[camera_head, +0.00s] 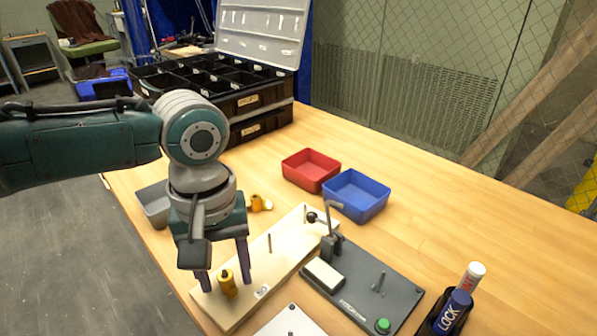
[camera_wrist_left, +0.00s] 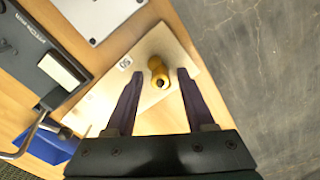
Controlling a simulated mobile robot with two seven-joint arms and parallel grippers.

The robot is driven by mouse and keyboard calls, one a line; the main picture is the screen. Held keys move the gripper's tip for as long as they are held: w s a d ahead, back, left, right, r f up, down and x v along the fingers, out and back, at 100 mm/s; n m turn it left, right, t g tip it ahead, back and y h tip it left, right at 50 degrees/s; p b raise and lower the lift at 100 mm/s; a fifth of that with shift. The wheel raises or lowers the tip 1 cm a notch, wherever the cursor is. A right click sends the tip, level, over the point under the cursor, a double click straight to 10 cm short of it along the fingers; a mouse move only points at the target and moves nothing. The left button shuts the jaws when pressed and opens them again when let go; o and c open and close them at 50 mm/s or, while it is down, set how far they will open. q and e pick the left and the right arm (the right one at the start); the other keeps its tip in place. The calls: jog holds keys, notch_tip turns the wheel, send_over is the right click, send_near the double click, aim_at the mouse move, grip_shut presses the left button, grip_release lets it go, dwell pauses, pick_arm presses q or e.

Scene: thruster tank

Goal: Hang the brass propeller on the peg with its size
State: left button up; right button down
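A brass piece (camera_head: 228,284), its hub standing up, is at the near end of the pale wooden peg board (camera_head: 283,243), beside a small size label. In the left wrist view, the same brass piece (camera_wrist_left: 158,70) shows a dark opening in its top; I cannot tell whether a peg is inside it. My left gripper (camera_head: 225,275) is open, pointing down, with its fingers on either side of this piece; the wrist view shows the open gripper (camera_wrist_left: 160,75) too. A second brass piece (camera_head: 260,203) lies on the table behind the board. A bare peg (camera_head: 269,243) stands mid-board. My right gripper is not in view.
A dark fixture plate (camera_head: 370,290) with a lever clamp stands right of the board. Red (camera_head: 311,170) and blue (camera_head: 356,195) bins sit behind. A grey bin (camera_head: 153,205) is partly hidden by my arm. A marker holder (camera_head: 450,314) is front right.

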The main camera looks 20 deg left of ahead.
pick_arm(q)
jog(key=shift+o, duration=0.3)
notch_tip(320, 180, up, 10)
jog(key=p, duration=0.3)
jog(key=shift+r+p, duration=0.15)
jog(key=shift+p, duration=0.25)
notch_tip(320, 180, up, 4)
jog(key=p, duration=0.5)
jog(key=shift+f, duration=0.2)
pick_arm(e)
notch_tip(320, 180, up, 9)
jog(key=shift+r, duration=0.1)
